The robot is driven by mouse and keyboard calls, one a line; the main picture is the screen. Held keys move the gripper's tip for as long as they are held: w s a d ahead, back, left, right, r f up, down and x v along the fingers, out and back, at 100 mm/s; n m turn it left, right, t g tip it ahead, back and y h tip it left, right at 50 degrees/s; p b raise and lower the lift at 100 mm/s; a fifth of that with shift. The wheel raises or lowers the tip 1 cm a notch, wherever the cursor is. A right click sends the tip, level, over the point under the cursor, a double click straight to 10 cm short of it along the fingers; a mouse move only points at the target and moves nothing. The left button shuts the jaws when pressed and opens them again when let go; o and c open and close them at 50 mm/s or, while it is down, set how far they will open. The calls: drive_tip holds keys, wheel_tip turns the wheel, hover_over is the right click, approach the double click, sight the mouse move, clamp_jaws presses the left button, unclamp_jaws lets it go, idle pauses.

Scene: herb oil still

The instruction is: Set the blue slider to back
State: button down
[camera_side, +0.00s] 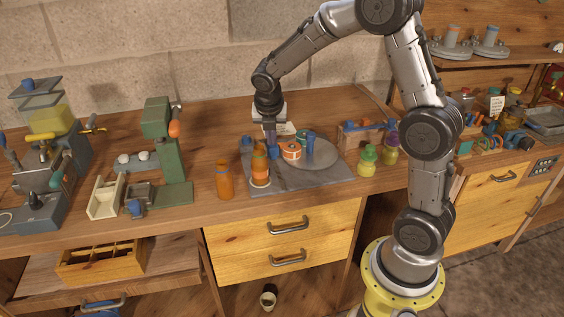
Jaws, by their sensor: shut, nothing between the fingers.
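My gripper (271,146) points down over the grey slab (325,178) on the bench, its fingers closed. A small blue piece (276,154) is right at the fingertips. It may be the blue slider, but the track and its setting are too small to make out. I cannot tell whether the fingers touch it. Other blue parts show at the slab's left back corner (246,143) and beside the round grey plate (310,137). An orange and green stack (260,165) stands just in front of the gripper and hides part of the area behind it.
An orange cylinder (224,181) stands left of the slab. Green and yellow jars (367,160) stand to its right. A green press (163,155) and a grey still-like apparatus (45,160) are further left. Bare bench lies in front of the slab.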

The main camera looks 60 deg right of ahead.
drive_tip(key=s+a, duration=0.1)
drive_tip(key=a, duration=0.2)
drive_tip(key=shift+s, duration=0.35)
drive_tip(key=v, duration=1)
drive_tip(key=shift+a, duration=0.25)
drive_tip(key=shift+s, duration=0.1)
drive_tip(key=s+a+r+m+t+y, duration=0.1)
drive_tip(key=s+a+r+m+t, duration=0.2)
drive_tip(key=s+r+m, duration=0.55)
drive_tip(key=s+a+f+m+y, duration=0.1)
drive_tip(key=s+a+f+m, duration=0.1)
drive_tip(key=s+m, duration=0.4)
drive_tip(key=s+a+f+m+y, duration=0.1)
drive_tip(key=s+a+f+m, duration=0.1)
drive_tip(key=s+f+m, duration=0.3)
drive_tip(key=s+m, duration=0.1)
drive_tip(key=m, duration=0.3)
drive_tip(key=shift+s+a+y, duration=0.35)
drive_tip(key=shift+a+y, duration=0.05)
